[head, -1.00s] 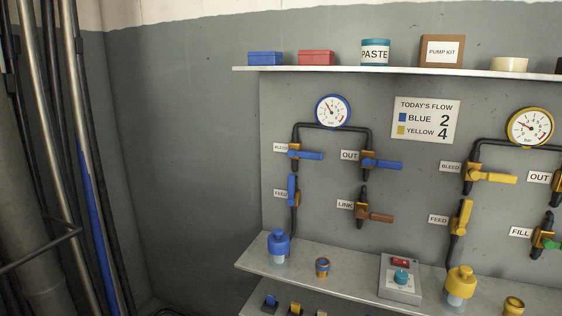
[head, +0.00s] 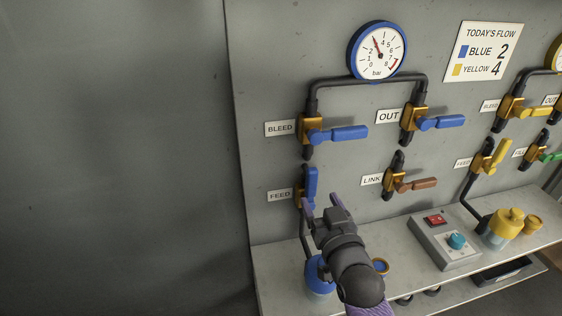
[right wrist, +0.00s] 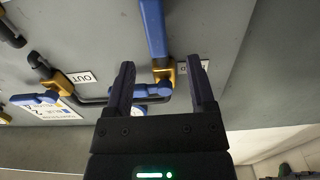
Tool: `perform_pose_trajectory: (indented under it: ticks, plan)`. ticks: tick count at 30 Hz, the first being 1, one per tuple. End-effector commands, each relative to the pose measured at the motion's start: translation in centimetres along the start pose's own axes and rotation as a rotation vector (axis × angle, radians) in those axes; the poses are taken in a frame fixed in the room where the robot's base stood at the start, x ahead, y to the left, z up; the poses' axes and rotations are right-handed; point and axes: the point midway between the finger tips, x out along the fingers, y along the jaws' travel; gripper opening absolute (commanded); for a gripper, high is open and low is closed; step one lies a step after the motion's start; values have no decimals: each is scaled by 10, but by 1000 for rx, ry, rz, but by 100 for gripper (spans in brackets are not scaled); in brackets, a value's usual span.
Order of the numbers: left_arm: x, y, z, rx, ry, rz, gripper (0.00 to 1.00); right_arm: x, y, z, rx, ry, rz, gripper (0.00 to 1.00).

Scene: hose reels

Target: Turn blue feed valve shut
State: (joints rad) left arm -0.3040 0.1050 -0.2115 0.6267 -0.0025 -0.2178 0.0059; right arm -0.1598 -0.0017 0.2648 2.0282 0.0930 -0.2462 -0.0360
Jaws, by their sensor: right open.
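The blue feed valve has an upright blue handle (head: 311,183), in line with its pipe, beside the FEED label (head: 281,195). My right gripper (head: 322,207) is open, just in front of and slightly below that handle, and hides the valve's lower right part. In the right wrist view, which is upside down, the feed handle (right wrist: 153,30) lies just past the fingertips, in line with the gap between the fingers (right wrist: 160,62). I see no grip on it, and contact cannot be told. My left gripper is not in view.
The blue bleed valve handle (head: 348,133) points right, above the feed valve. The blue OUT handle (head: 442,122) and brown LINK handle (head: 418,184) are to the right. A blue bottle (head: 318,277) and switch box (head: 445,240) stand on the shelf (head: 400,260) below.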

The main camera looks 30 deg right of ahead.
Motion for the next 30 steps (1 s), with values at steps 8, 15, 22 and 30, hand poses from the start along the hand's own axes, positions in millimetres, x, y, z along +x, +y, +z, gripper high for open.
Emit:
perform_pose_trajectory:
  ticks: [8, 15, 22, 30]
  plan:
    - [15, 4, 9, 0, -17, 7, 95, 51, 0, 3, 1, 1, 0, 71]
    - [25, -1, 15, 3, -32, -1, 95, 87, -1, 3, 2, -2, -1, 71]
    - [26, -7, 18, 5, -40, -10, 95, 95, 0, 2, 1, -3, 0, 71]
    - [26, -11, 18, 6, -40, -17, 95, 95, 0, 1, 1, -3, 0, 41]
